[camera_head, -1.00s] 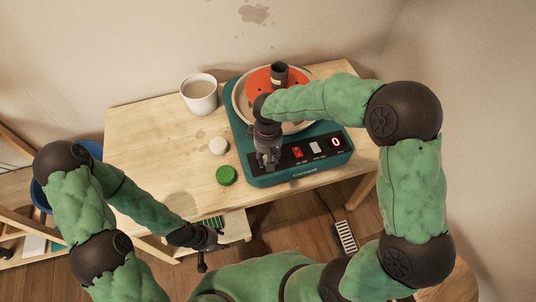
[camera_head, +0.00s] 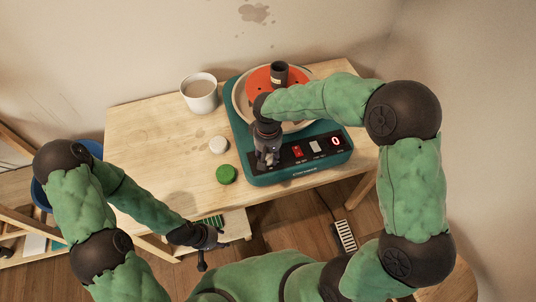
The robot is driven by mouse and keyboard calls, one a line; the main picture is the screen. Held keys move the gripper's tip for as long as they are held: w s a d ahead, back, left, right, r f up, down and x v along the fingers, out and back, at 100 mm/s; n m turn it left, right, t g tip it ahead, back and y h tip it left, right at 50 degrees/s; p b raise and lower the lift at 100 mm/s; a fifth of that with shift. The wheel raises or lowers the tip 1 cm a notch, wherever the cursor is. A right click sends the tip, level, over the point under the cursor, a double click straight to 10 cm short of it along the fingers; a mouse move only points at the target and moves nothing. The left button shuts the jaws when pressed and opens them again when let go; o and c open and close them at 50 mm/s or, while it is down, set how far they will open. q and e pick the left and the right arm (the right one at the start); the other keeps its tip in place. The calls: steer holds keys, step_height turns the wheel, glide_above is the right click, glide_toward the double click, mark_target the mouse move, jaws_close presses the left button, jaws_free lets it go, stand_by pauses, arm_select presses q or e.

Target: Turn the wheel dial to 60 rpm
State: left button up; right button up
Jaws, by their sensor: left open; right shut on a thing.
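The pottery wheel (camera_head: 245,150) is a teal unit on the table with a pale round basin and an orange-red wheel head (camera_head: 262,80). Its black front panel carries a red switch (camera_head: 297,151), a pale switch (camera_head: 316,146) and a display (camera_head: 336,141) reading 0. My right gripper (camera_head: 267,163) points down at the left end of this panel, shut on what appears to be the dial, which the fingers hide. My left gripper (camera_head: 207,252) is open and empty, low in front of the table.
A pale mug (camera_head: 199,93) stands at the back of the table. A whitish round lump (camera_head: 218,145) and a green round piece (camera_head: 226,174) lie left of the wheel. A dark cylinder (camera_head: 279,72) stands on the wheel head. The table's left part is clear.

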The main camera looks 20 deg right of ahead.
mark_target(268, 156)
steer(key=o, duration=1.2)
steer(key=shift+f, duration=0.1)
steer(key=shift+c, duration=0.2)
step_height(268, 156, up, 12)
steer(key=shift+s, duration=0.1)
